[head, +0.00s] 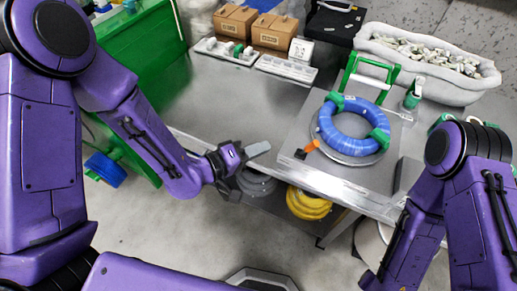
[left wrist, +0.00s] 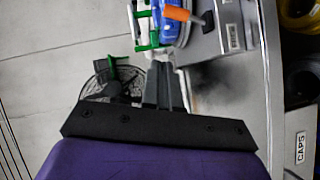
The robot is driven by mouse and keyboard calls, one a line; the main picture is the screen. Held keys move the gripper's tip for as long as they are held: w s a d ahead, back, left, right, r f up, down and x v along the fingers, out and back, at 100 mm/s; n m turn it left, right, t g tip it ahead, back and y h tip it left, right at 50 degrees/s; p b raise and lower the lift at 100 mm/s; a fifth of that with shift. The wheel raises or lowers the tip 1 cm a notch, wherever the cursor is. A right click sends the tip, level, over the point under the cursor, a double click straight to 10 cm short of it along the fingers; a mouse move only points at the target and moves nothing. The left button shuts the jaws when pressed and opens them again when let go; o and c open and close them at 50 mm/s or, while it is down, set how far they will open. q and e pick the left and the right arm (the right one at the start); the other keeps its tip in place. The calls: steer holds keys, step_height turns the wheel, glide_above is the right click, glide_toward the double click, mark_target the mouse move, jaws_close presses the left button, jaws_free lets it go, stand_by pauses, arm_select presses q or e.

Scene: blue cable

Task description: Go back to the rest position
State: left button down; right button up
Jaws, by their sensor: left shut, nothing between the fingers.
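My left gripper (head: 258,149) is shut and empty, held out over the front edge of the metal table, left of the blue cable coil. Its shut fingers also show in the left wrist view (left wrist: 164,75). The blue cable (head: 350,128) lies coiled on a round plate on the raised metal platform, with green clips on it. My right arm (head: 445,200) hangs at the right side of the head view; its gripper is not visible.
The metal table (head: 225,98) has clear room at left. Cardboard boxes (head: 272,32) and white trays stand at the back. A grey sack (head: 425,65) sits back right. An orange-handled tool (head: 308,148) lies by the coil. Yellow cable (head: 308,203) sits below.

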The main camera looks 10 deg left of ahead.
stand_by(0.5)
arm_select(q)
steer(key=s+a+f+g+y, duration=0.1)
steer(key=s+a+f+y, duration=0.2)
steer(key=a+f+y, duration=0.75)
steer(key=s+a+f+g+y, duration=0.2)
steer(key=s+a+f, duration=0.4)
steer(key=s, duration=0.3)
steer(key=s+a+f+n+g+y, duration=0.1)
steer(key=s+a+f+g, duration=0.3)
steer(key=s+f, duration=0.4)
steer(key=shift+s+a+g+y, duration=0.4)
steer(key=shift+s+a+y, duration=0.35)
steer(key=shift+s, duration=0.45)
steer(key=shift+a, duration=0.1)
